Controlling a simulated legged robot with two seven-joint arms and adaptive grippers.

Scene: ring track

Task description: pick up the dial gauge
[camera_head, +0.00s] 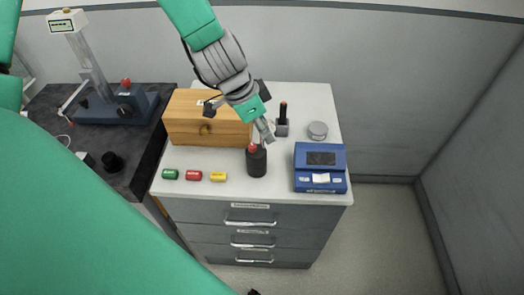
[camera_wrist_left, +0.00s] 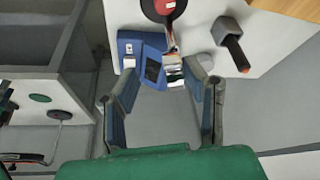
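I cannot make out with certainty which thing is the dial gauge. My left gripper (camera_head: 266,130) reaches down over the cabinet top, just above and behind a black cylinder with a red top (camera_head: 256,162). In the left wrist view its two fingers (camera_wrist_left: 172,85) stand apart, so it is open. A small silver, black and brown thing (camera_wrist_left: 174,70) shows between the fingertips; neither finger visibly touches it, and its depth is unclear. The black cylinder shows at the top of the wrist view (camera_wrist_left: 165,8).
A dark table with a stand (camera_head: 92,70) adjoins at left.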

